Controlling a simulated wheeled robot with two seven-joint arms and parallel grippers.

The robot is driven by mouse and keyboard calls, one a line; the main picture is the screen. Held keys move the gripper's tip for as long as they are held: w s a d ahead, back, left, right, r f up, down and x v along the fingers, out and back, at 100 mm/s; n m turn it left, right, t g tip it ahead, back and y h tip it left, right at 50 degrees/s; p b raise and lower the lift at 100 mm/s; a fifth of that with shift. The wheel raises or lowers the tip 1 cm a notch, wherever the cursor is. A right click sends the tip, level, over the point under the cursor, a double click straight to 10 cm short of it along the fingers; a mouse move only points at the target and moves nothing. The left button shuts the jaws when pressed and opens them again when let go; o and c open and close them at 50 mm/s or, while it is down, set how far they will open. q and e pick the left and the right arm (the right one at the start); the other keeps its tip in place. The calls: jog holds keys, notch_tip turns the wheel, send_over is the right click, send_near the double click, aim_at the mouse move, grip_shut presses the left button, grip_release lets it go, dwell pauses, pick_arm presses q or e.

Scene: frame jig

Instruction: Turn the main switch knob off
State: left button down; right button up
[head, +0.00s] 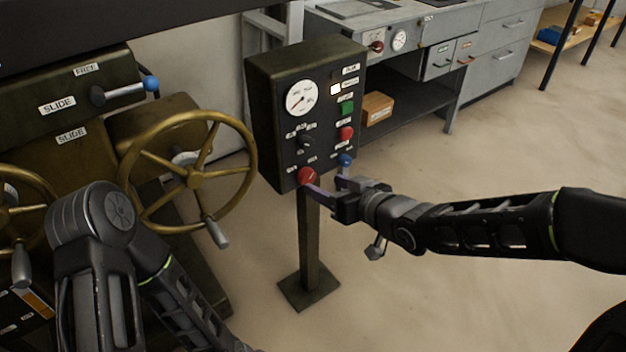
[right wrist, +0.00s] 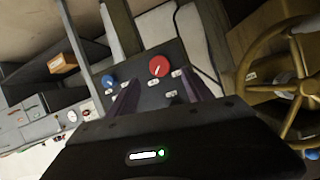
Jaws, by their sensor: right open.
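A dark control box (head: 262,130) stands on a post, its labels too small to read. A red round knob (head: 307,176) sits at its lower left and a blue knob (head: 345,160) at its lower right. A black selector knob (head: 306,141) is above the red one. I cannot tell by label which is the main switch. My right gripper (head: 328,187) is open and empty, just in front of the box's lower edge. In the right wrist view, the red knob (right wrist: 158,66) with a white pointer line lies beyond the gap between the fingers (right wrist: 160,92); contact is not visible. My left gripper is out of view.
A dial gauge (head: 301,98), a green button (head: 347,107) and a red button (head: 346,133) are on the same panel. A brass handwheel (head: 253,165) stands close to its left. A grey workbench (head: 408,70) is behind. The floor at right is clear.

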aim_at(309, 178)
jog(key=b+x, duration=0.1)
jog(key=x, duration=0.5)
jog(key=shift+w+a+f+b, duration=0.2)
jog(key=shift+w+f+b, duration=0.1)
jog(key=shift+b, duration=0.1)
jog(key=shift+c, duration=0.5)
grip_shut()
